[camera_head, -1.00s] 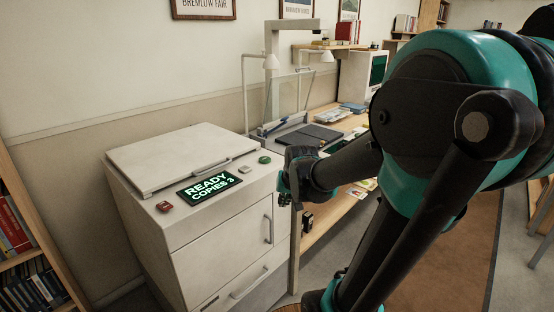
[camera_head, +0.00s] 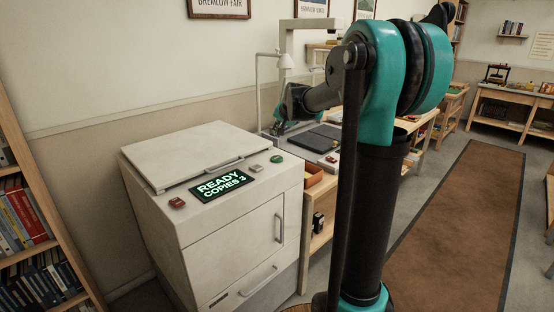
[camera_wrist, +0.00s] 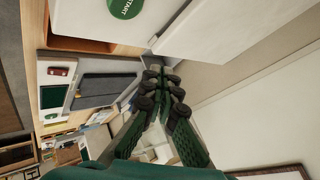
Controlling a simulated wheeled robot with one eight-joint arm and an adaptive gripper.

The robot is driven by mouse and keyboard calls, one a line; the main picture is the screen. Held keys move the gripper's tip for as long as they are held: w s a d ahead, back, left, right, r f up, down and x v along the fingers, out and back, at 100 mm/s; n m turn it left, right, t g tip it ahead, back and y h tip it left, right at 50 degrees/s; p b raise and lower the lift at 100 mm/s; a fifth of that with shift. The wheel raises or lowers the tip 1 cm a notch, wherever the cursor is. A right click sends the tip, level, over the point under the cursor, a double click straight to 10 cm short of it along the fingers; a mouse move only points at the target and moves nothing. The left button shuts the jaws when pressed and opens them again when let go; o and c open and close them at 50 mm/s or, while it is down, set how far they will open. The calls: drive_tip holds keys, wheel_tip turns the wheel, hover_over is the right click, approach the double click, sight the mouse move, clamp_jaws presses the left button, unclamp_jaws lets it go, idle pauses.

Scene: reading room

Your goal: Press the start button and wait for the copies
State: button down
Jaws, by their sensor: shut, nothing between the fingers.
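The copier (camera_head: 165,150) is a pale box with its lid down. Its display (camera_head: 222,184) reads "READY COPIES 3". The green start button (camera_head: 277,159) sits at the right end of the control strip. In the wrist view the start button (camera_wrist: 125,6), marked START, is cut by the top edge. A red button (camera_head: 177,202) is at the left end and a grey one (camera_head: 255,169) is beside the display. My gripper (camera_wrist: 163,84) is shut and empty, apart from the button. In the head view my arm's end is beyond the copier's back right; the fingertips are unclear.
A bookshelf (camera_head: 40,262) stands at the left. The wall is close behind the copier. Open floor with a brown rug (camera_head: 455,235) lies at the right.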

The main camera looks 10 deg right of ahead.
sight(278, 158)
drive_tip(key=shift+f, duration=4.4)
drive_tip(key=shift+f, duration=0.45)
drive_tip(key=shift+f, duration=0.45)
drive_tip(key=shift+r, duration=0.9)
